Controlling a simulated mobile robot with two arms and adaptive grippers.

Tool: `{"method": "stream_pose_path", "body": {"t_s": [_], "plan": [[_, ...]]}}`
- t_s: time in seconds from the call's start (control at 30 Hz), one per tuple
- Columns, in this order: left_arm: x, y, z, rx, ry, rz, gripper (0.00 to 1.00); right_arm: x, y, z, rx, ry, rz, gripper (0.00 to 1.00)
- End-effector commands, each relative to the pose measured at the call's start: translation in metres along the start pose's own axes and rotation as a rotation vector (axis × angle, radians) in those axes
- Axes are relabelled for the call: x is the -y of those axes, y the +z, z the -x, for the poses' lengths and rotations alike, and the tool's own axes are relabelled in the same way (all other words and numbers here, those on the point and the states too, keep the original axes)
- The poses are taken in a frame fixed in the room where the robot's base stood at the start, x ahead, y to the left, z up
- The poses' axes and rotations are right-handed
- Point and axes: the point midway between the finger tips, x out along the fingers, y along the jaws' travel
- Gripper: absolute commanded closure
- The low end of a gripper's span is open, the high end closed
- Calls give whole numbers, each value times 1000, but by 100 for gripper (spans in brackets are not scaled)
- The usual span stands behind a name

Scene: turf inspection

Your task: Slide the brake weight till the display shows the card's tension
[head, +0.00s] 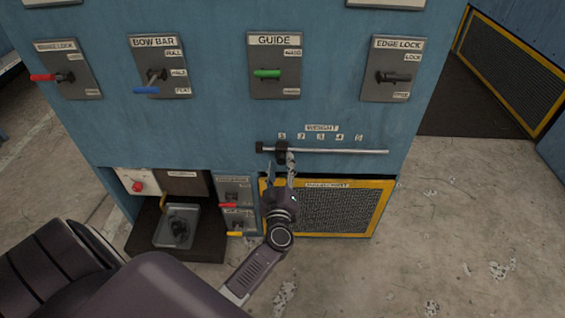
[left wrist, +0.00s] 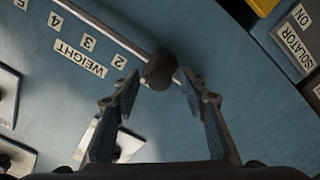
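The brake weight (head: 281,153) is a dark block on a thin metal rod (head: 340,151) on the blue panel. It sits near the rod's left end, by the mark 1 of the WEIGHT scale (head: 321,128). My left gripper (head: 287,163) is at the weight from below. In the left wrist view the weight (left wrist: 159,70) lies between the open fingertips (left wrist: 158,76), with small gaps at both sides. The mark 1 does not show there. I see no lit display and no readable card. My right gripper is not in view.
Levers labelled BOW BAR (head: 150,76), GUIDE (head: 267,73) and EDGE LOCK (head: 393,76) sit above the rod. Below are a yellow-framed mesh guard (head: 383,205), small levers (head: 235,207), a red button (head: 137,186) and a tray (head: 163,240). The rod right of the weight is clear.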

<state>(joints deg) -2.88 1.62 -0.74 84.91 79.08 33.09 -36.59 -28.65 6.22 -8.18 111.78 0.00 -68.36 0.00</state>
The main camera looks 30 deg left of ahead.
Motion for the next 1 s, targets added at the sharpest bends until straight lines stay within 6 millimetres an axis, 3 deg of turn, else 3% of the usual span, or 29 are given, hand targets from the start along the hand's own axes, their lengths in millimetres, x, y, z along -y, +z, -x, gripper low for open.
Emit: {"method": "stream_pose_path", "body": {"t_s": [0.2,0.47,0.83,1.0], "plan": [[0,1,-18,1,1,0,60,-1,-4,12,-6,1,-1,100],[0,0,-20,2,1,-1,60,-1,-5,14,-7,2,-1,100],[0,1,-20,2,1,-1,99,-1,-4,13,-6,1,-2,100],[0,1,-20,2,1,-1,100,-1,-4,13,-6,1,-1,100]]}}
